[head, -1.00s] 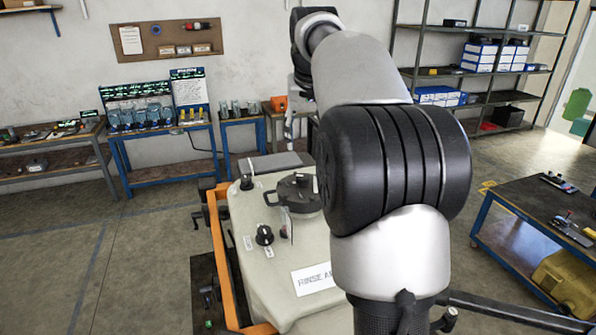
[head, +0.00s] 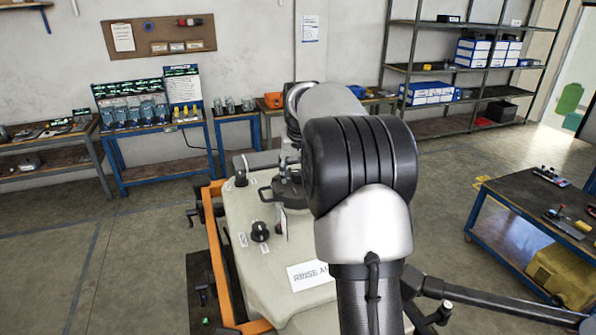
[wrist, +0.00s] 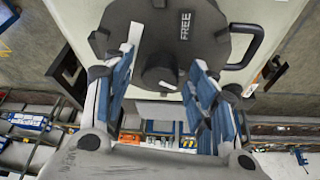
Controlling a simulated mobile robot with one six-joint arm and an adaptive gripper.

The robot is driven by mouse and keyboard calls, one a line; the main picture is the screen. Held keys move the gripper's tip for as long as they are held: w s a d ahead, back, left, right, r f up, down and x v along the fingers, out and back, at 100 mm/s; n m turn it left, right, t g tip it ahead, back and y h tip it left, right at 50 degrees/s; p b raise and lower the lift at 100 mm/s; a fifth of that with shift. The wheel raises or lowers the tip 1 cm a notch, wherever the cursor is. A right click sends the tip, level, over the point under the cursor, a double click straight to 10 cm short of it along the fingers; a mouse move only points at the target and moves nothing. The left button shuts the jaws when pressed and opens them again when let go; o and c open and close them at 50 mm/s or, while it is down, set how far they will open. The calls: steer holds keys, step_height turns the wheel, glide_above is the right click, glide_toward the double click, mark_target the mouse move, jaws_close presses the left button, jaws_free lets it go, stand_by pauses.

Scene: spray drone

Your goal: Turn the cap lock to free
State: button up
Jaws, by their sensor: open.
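The dark grey round cap (wrist: 205,52) fills the top of the wrist view, with the word FREE on it and a raised round knob (wrist: 160,76) at its middle. A pale strip (wrist: 135,34) lies on the cap left of FREE. My gripper (wrist: 163,64) is open, its blue-padded fingers on either side of the knob; I cannot tell whether they touch it. In the head view the cap (head: 268,189) sits on the beige tank (head: 245,285), partly hidden by my arm, which also hides most of the gripper.
A black knob (head: 260,231) stands on the tank near the cap, and a smaller one (head: 241,179) at its far left corner. An orange frame (head: 217,253) runs along the tank's left side. A workbench (head: 530,218) stands at right. The floor at left is largely clear.

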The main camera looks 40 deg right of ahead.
steer(key=shift+c, duration=0.4)
steer(key=c, duration=1)
steer(key=shift+o, duration=0.2)
steer(key=n+y+p, duration=0.1)
steer(key=n, duration=0.3)
steer(key=shift+d+n+y+p, duration=0.2)
steer(key=shift+n+y+p, duration=0.1)
steer(key=shift+y+p, duration=0.1)
steer(key=n+y+p, duration=0.1)
steer(key=n, duration=0.1)
steer(key=n+p, duration=0.1)
steer(key=n, duration=0.1)
steer(key=shift+d+r+n+y, duration=0.1)
steer(key=shift+n+y, duration=0.2)
steer(key=shift+y, duration=0.1)
steer(key=n+y+p, duration=0.1)
steer(key=n, duration=0.2)
steer(key=shift+n+p, duration=0.3)
steer(key=n+g+y, duration=0.1)
steer(key=n, duration=0.3)
steer(key=shift+w+d, duration=0.1)
steer(key=shift+g, duration=0.3)
